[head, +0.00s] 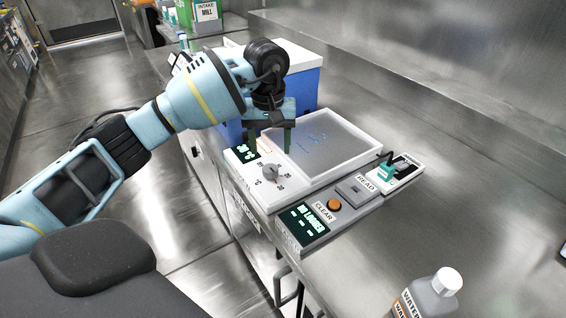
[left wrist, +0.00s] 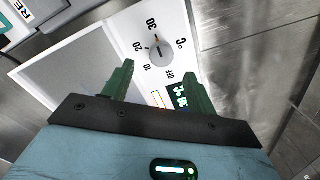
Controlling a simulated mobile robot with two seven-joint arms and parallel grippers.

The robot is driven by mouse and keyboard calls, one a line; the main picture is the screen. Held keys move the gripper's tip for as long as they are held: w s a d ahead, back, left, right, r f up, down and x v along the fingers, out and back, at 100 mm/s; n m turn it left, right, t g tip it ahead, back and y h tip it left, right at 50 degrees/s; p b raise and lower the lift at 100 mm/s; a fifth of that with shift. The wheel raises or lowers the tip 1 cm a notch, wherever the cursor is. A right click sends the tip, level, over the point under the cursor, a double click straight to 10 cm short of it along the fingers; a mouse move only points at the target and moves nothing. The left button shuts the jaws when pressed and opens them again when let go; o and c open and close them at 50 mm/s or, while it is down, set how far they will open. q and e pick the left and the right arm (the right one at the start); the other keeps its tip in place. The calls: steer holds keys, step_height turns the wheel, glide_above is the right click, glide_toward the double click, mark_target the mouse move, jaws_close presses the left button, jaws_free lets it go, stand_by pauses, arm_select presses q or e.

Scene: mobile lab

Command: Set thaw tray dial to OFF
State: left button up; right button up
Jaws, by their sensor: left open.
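The thaw tray (head: 374,143) is a white unit with a grey plate, on the steel counter. Its grey dial (head: 271,171) sits on the front panel beside a green display (head: 247,152). In the left wrist view the dial (left wrist: 160,53) shows numbers around it, and an orange mark lies by its edge on the side of the 30. My left gripper (head: 278,139) is open and empty, pointing down above the tray near the display. In the left wrist view the gripper's green fingers (left wrist: 158,82) are apart, with the dial beyond them, untouched. My right gripper is not in view.
A logger (head: 318,246) with an orange CLEAR button (head: 334,204) and READ slot stands right beside the tray. A blue box (head: 306,88) stands behind my gripper. A bottle (head: 430,296) stands at the front right.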

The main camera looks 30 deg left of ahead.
mark_target(270, 168)
arm_select(q)
steer(key=shift+a+r, duration=0.2)
steer(key=shift+r, duration=0.05)
steer(key=shift+s+d+f, duration=0.1)
steer(key=shift+s+f, duration=0.05)
steer(key=shift+f, duration=3.75)
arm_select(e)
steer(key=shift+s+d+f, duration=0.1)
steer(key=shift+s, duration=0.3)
arm_select(q)
steer(key=c, duration=1)
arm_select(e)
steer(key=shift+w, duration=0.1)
